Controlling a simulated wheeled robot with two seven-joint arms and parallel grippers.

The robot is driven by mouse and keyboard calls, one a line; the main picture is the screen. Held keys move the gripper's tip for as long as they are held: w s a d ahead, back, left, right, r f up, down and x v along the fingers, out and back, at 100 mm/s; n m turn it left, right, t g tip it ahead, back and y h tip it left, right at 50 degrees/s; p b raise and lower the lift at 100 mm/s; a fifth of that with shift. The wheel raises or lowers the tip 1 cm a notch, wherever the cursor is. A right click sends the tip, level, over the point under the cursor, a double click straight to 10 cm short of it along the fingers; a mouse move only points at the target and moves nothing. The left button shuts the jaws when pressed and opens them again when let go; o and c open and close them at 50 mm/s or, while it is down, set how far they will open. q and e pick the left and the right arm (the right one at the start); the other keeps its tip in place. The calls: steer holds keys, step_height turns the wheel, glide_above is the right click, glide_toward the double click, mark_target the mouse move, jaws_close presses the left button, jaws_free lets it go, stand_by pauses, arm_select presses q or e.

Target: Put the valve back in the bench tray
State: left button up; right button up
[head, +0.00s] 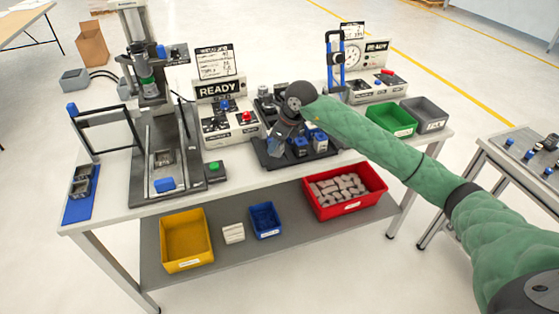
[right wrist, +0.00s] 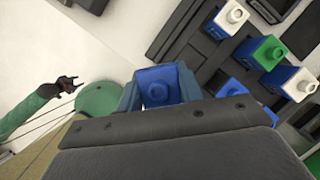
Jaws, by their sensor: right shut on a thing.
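My right gripper (head: 279,140) reaches in from the right and is low over the left part of the dark bench tray (head: 274,161). In the right wrist view it is shut on a blue valve (right wrist: 158,84) with a round knob, held between its two fingers. The tray (right wrist: 207,47) lies to the right in that view and holds several blue, white and green-topped blocks. The gripper hides part of the tray in the head view. My left gripper (right wrist: 70,84) shows small at the left of the right wrist view, its fingers apart and empty, away from the tray.
A READY control box (head: 219,118) and a press (head: 160,140) stand left of the tray. A gauge unit (head: 368,82), a green bin (head: 392,119) and a grey bin (head: 425,114) stand to the right. A red bin (head: 345,207) and a yellow bin (head: 186,240) are on the lower shelf.

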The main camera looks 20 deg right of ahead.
steer(key=w+d+r+m+t+h, duration=0.1)
steer(key=w+d+r+m+h, duration=0.3)
steer(key=m, duration=0.6)
steer(key=shift+y, duration=0.3)
steer(key=f, duration=0.2)
steer(key=a+f+p, duration=0.1)
steer(key=f, duration=0.1)
steer(key=f+p, duration=0.1)
steer(key=f, duration=0.1)
steer(key=shift+w+a+f, duration=0.25)
steer(key=shift+w+f, duration=0.05)
steer(key=shift+f, duration=0.05)
steer(key=shift+f+p, duration=0.9)
steer(key=shift+f, duration=1.3)
arm_select(q)
step_height(320, 180, down, 8)
steer(key=s+a, duration=0.1)
steer(key=shift+s+a+f+t, duration=0.15)
steer(key=shift+a+f+t, duration=0.1)
steer(key=shift+a+t, duration=0.1)
arm_select(e)
steer(key=shift+t, duration=0.3)
steer(key=shift+f, duration=0.1)
steer(key=o, duration=1)
arm_select(q)
steer(key=shift+r, duration=0.15)
